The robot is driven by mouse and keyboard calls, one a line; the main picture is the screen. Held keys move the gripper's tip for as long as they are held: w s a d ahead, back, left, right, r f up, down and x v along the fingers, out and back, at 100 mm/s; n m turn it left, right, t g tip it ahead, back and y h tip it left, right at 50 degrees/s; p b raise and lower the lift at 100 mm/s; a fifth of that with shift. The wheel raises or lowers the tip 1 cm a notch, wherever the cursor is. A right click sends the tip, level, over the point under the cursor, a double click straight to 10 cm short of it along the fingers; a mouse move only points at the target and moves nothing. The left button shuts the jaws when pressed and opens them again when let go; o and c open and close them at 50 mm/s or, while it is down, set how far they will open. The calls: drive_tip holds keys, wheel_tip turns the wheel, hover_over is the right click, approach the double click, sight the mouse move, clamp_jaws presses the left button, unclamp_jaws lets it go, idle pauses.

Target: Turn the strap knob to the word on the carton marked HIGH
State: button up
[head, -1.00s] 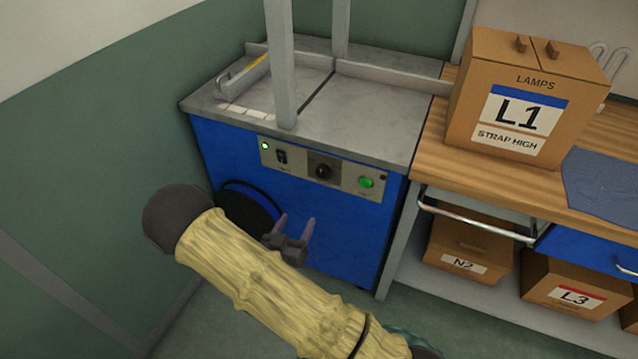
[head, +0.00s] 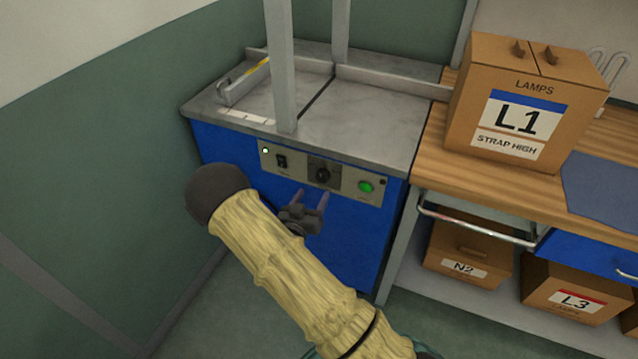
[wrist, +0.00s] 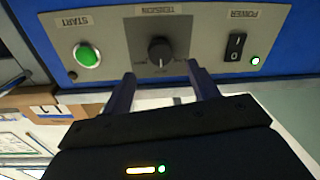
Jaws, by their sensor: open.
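The black strap knob (head: 322,175) sits in the middle of the grey control panel on the blue strapping machine. In the wrist view, which is upside down, the knob (wrist: 160,52) lies under the word TENSION; the words around its dial are too small to read. My gripper (head: 310,203) is open and empty, just below the panel in the head view. In the wrist view its two fingers (wrist: 161,84) point toward the knob, one to each side, short of it. The carton (head: 510,105) reads LAMPS, L1 and STRAP HIGH, and stands on the wooden bench.
A green START button (wrist: 87,56) and a black POWER switch (wrist: 235,47) flank the knob, with a lit green lamp (wrist: 255,60). The machine's grey top (head: 370,115) overhangs the panel. Cartons N2 (head: 467,250) and L3 (head: 572,290) sit on the lower shelf.

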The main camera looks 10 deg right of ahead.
sight(321, 179)
drive_tip(key=x, duration=0.6)
drive_tip(key=shift+w+d, duration=0.1)
drive_tip(key=shift+w, duration=0.05)
drive_tip(key=c, duration=1)
drive_tip(key=shift+f+m+b, duration=0.1)
drive_tip(key=shift+m+b, duration=0.3)
drive_tip(key=m+b, duration=0.5)
drive_tip(key=shift+f, duration=0.2)
drive_tip(key=m+b, duration=0.3)
drive_tip(key=shift+m+h+b, duration=0.3)
drive_tip(key=shift+m+b, duration=0.1)
drive_tip(key=m+b, duration=0.2)
drive_tip(key=shift+r+m+b, duration=0.1)
drive_tip(key=shift+m+b, duration=0.2)
drive_tip(key=shift+r, duration=0.1)
